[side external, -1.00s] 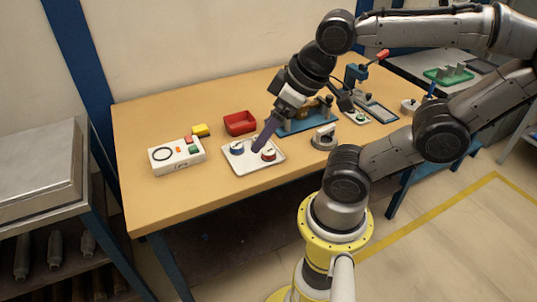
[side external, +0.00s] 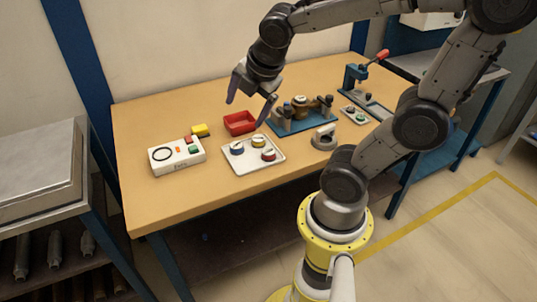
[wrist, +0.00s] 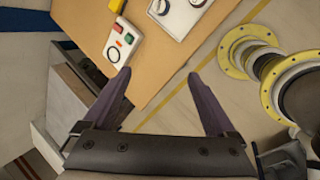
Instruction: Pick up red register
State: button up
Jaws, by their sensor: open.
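The red register (side external: 268,154) is a small round piece with a pale top, at the right of a white tray (side external: 240,168) on the wooden table. A blue register (side external: 237,147) and a yellow register (side external: 258,143) stand on the same tray. My gripper (side external: 249,112) is open and empty, raised above the table behind the tray, near the red bin. In the wrist view my two fingers (wrist: 159,78) are spread apart with nothing between them.
A red bin (side external: 239,123) stands behind the tray. A white box with buttons (side external: 177,156) and a yellow block (side external: 201,130) are to the left. A blue fixture (side external: 300,121) and a grey metal piece (side external: 324,137) are to the right. The table's front is clear.

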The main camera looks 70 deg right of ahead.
jog(key=w+d+f+n+g, duration=0.2)
jog(key=d+f+n, duration=0.1)
jog(key=d+f, duration=0.25)
jog(key=g, duration=0.3)
send_near(268, 151)
jog(key=f, duration=0.1)
jog(key=s+f, duration=0.1)
jog(key=shift+d+f+h, duration=0.2)
jog(key=shift+f+h, duration=0.05)
jog(key=shift+h, duration=0.05)
jog(key=shift+w+x, duration=0.15)
jog(key=shift+x, duration=1.35)
jog(key=shift+w+x, duration=0.2)
jog(key=shift+x, duration=1.3)
jog(key=shift+a, duration=0.1)
grip_shut()
jog(key=shift+r, duration=0.15)
